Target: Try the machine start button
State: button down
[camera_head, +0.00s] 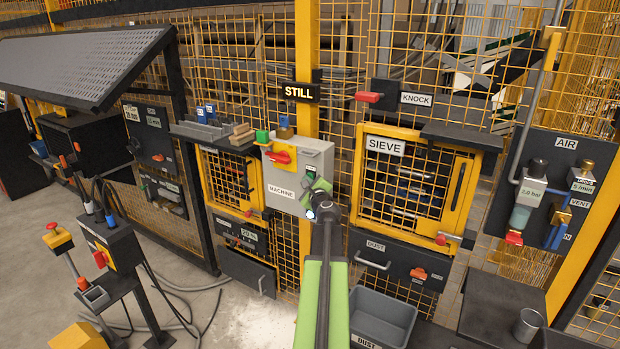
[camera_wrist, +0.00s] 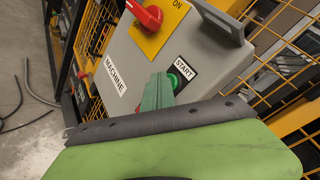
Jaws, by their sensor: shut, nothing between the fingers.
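The grey machine box (camera_head: 312,155), labelled MACHINE, hangs on the yellow post. It also fills the middle of the wrist view (camera_wrist: 120,62). In the wrist view its round green start button (camera_wrist: 174,79) sits on a black plate beside the START label (camera_wrist: 186,66). My gripper (camera_wrist: 160,82) is shut and empty, its green fingertips right at the button and partly covering it. I cannot tell whether they touch or press it. In the head view my gripper (camera_head: 319,187) is in front of the box's lower right part and hides much of the button area.
A red rotary switch (camera_wrist: 146,16) on a yellow plate marked ON is on the same box, close to my fingers. A black STILL sign (camera_head: 299,92) is above. The yellow SIEVE door (camera_head: 362,180) is just right. A grey bin (camera_head: 383,310) stands below.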

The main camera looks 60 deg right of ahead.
jog(key=shift+d, duration=0.1)
dwell(0.4)
jog(key=shift+a, duration=0.8)
jog(key=shift+a, duration=0.1)
jog(key=a, duration=0.4)
jog(key=shift+a, duration=0.4)
